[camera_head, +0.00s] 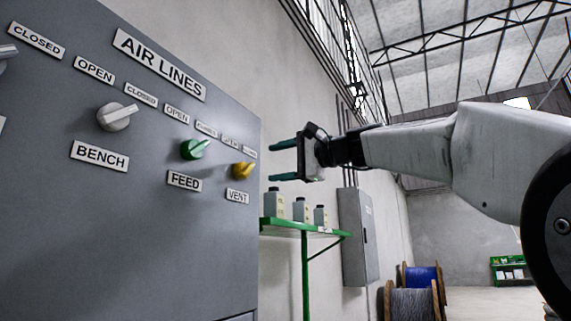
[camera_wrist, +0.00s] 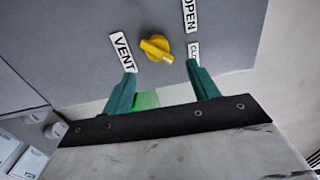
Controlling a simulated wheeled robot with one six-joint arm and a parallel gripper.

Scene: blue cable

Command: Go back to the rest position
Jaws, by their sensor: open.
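My gripper (camera_head: 284,161) is open and empty in the head view, its two green fingers pointing left toward the grey AIR LINES panel (camera_head: 60,225). It is to the right of the yellow VENT knob (camera_head: 243,170), apart from it. In the wrist view the fingers of my gripper (camera_wrist: 160,85) stand wide apart, with the yellow VENT knob (camera_wrist: 155,47) beyond and between their tips, untouched. The green FEED knob (camera_head: 195,149) and the grey BENCH knob (camera_head: 116,117) are further left on the panel.
A green shelf (camera_head: 305,228) with several white bottles (camera_head: 301,209) is on the wall below my gripper. A grey wall cabinet (camera_head: 358,238) hangs to its right. Cable spools (camera_head: 412,303) stand on the floor. The space right of the panel around my arm looks clear.

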